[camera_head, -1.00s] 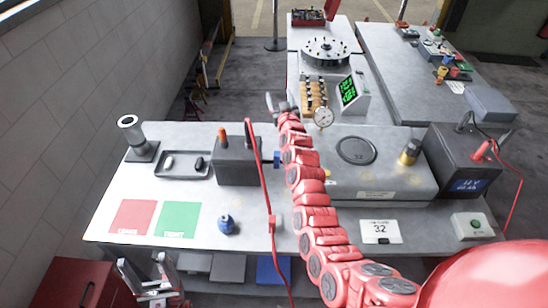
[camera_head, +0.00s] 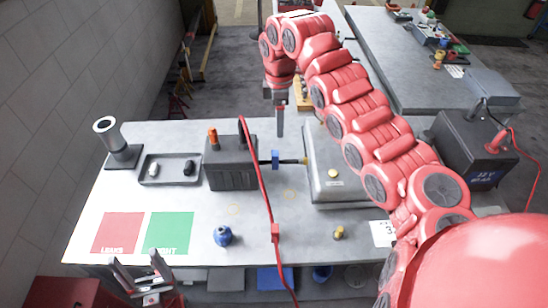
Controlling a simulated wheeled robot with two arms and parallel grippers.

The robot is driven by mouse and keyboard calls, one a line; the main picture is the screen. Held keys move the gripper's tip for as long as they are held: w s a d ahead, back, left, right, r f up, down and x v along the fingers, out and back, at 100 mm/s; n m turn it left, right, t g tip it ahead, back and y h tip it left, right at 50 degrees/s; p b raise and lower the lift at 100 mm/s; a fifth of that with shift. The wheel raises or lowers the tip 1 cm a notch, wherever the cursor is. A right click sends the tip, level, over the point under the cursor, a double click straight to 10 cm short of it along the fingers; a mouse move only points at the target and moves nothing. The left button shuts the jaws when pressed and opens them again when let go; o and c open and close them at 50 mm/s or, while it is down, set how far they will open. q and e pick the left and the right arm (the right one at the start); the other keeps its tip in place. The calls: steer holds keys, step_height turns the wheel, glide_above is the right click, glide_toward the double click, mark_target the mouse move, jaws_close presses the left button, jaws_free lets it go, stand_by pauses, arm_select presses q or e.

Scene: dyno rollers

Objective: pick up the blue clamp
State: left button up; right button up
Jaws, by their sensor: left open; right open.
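A small blue clamp (camera_head: 275,159) sits on the dark rod between the black box (camera_head: 230,165) and the silver box (camera_head: 335,188). My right gripper (camera_head: 280,126) points down just behind the clamp in the picture, apart from it and empty. Its fingers overlap from this angle, so the gap between them hardly shows. My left gripper (camera_head: 141,275) is open and empty at the front left edge of the table, far from the clamp. My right arm hides much of the silver box.
A red cable (camera_head: 262,185) runs just left of the clamp to the table's front. A blue round object (camera_head: 222,236) and a small brass piece (camera_head: 338,233) stand near the front. A dark tray (camera_head: 169,169) lies left; a black battery (camera_head: 475,150) stands right.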

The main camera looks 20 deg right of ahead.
mark_target(275, 153)
steer(key=f, duration=0.4)
steer(key=f+p, duration=0.1)
steer(key=f, duration=0.4)
steer(key=shift+a+f, duration=0.2)
steer(key=shift+f, duration=0.05)
steer(key=shift+w+d+f, duration=0.1)
steer(key=shift+f, duration=0.4)
steer(key=f+p, duration=0.2)
steer(key=a+f+p, duration=0.1)
steer(key=f+p, duration=0.1)
steer(key=shift+f, duration=0.3)
steer(key=shift+w+d+f, duration=0.1)
steer(key=shift+w+f, duration=0.05)
steer(key=shift+f, duration=0.2)
jaws_close()
